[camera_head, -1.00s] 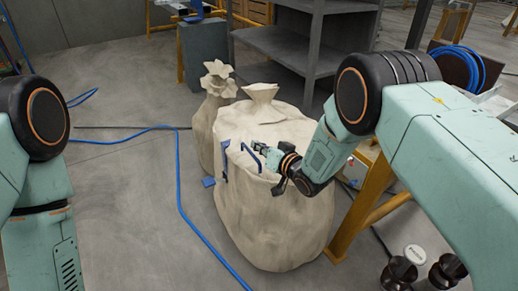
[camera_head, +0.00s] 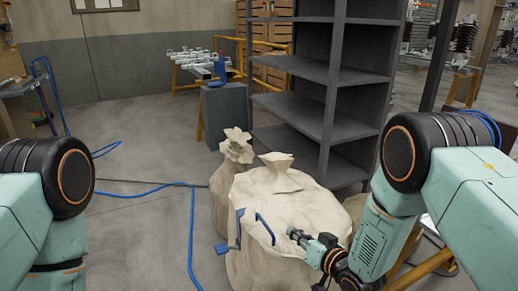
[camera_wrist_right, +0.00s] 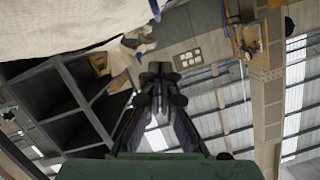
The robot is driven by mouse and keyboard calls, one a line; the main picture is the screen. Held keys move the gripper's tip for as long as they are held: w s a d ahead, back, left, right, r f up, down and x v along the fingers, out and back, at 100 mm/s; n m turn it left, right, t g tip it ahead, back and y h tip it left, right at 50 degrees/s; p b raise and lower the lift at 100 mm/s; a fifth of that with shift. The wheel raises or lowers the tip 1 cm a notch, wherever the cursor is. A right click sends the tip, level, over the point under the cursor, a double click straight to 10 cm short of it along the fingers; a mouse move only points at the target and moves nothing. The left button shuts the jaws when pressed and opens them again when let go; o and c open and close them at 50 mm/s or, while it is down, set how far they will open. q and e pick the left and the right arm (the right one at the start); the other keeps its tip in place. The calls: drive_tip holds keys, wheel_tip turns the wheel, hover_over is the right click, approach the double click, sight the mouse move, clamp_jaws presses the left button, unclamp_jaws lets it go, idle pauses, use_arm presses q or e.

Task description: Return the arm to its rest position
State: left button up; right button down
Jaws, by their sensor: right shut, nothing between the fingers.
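My right gripper (camera_head: 293,233) is shut and empty. In the head view it is at the right part of the large beige sack (camera_head: 262,200), its fingers pointing left; I cannot tell if it touches the sack. In the right wrist view my right gripper (camera_wrist_right: 157,82) shows its closed dark fingers, with beige cloth (camera_wrist_right: 60,25) at the upper left. My right arm (camera_head: 380,240) comes in from the right, bent at the elbow. My left arm (camera_head: 30,215) is at the left edge, and its gripper is out of view.
Blue bent bars (camera_head: 265,228) are at the sack's front. A smaller tied sack (camera_head: 228,185) stands behind it. A dark grey shelf (camera_head: 318,95) rises behind. A blue hose (camera_head: 191,225) runs over the floor; the floor at left centre is otherwise mostly clear.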

drive_tip(key=s+d+f+g+h, duration=0.2)
drive_tip(key=s+d+f+g, duration=0.1)
drive_tip(key=s+f, duration=0.4)
drive_tip(key=s+d+f+g+h, duration=0.3)
drive_tip(key=s+f, duration=0.2)
drive_tip(key=s, duration=0.5)
drive_tip(key=s+d+g+h, duration=0.1)
drive_tip(key=s+d+g, duration=0.1)
drive_tip(key=s, duration=1)
drive_tip(key=s+d+m+g+p, duration=0.1)
drive_tip(key=s+g, duration=0.4)
drive_tip(key=s, duration=0.7)
drive_tip(key=shift+s+d+r+h, duration=0.15)
drive_tip(key=shift+s+d+h, duration=0.25)
